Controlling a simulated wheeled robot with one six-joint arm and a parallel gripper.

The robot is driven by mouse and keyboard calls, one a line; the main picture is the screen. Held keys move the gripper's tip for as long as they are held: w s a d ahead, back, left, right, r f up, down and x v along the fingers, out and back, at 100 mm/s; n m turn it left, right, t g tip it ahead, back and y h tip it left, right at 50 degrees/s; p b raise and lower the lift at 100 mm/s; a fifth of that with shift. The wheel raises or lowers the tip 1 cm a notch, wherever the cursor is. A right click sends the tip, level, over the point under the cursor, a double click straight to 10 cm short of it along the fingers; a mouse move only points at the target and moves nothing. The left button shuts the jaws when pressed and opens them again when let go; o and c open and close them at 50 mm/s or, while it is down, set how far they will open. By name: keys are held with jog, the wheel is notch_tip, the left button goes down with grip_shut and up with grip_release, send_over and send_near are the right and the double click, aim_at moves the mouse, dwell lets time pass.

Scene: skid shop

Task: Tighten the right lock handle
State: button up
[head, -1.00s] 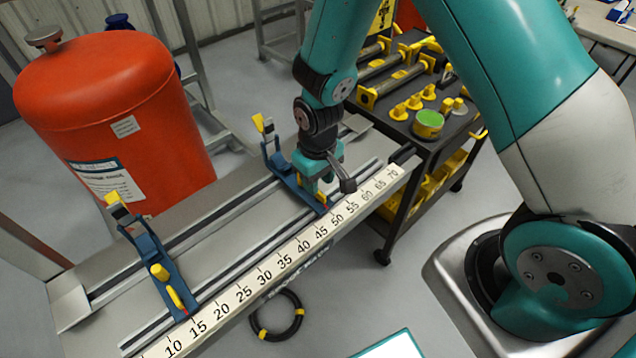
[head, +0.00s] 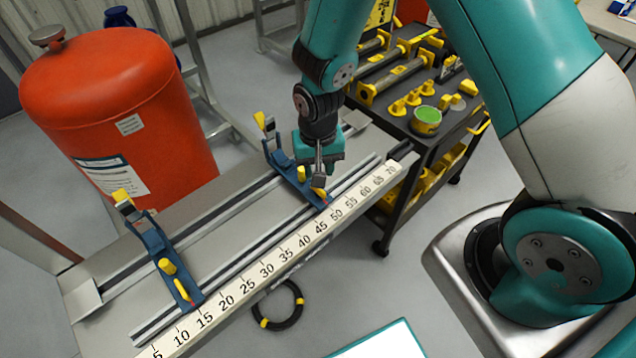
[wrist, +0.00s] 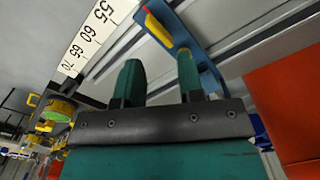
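The right lock handle (head: 319,193) is a small yellow lever with a red part, at the near end of the right blue stop (head: 285,168). It also shows in the wrist view (wrist: 158,29), lying on the blue stop just beyond my fingertips. My gripper (head: 320,178) is over the near part of this stop, close to the handle. In the wrist view my two teal fingers (wrist: 158,75) are apart with nothing between them. The left blue stop (head: 160,255) has its own yellow lock handle (head: 182,290). Whether a finger touches the right handle cannot be told.
A numbered scale (head: 290,256) runs along the bench's near edge. A red tank (head: 110,110) stands behind the bench. A dark cart (head: 400,120) with yellow tools and a green-topped tin (head: 426,121) is to the right. A black cable coil (head: 279,305) lies on the floor.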

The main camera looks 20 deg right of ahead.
jog(key=shift+m, duration=0.4)
jog(key=m, duration=0.3)
jog(key=shift+r+p, duration=0.3)
jog(key=shift+p, duration=0.05)
jog(key=m, duration=0.3)
jog(key=shift+r+m, duration=0.1)
jog(key=shift+m, duration=0.3)
jog(key=shift+r, duration=0.1)
jog(key=m, duration=0.1)
jog(key=m+p, duration=0.1)
jog(key=shift+r+m, duration=0.3)
jog(key=shift+m, duration=0.8)
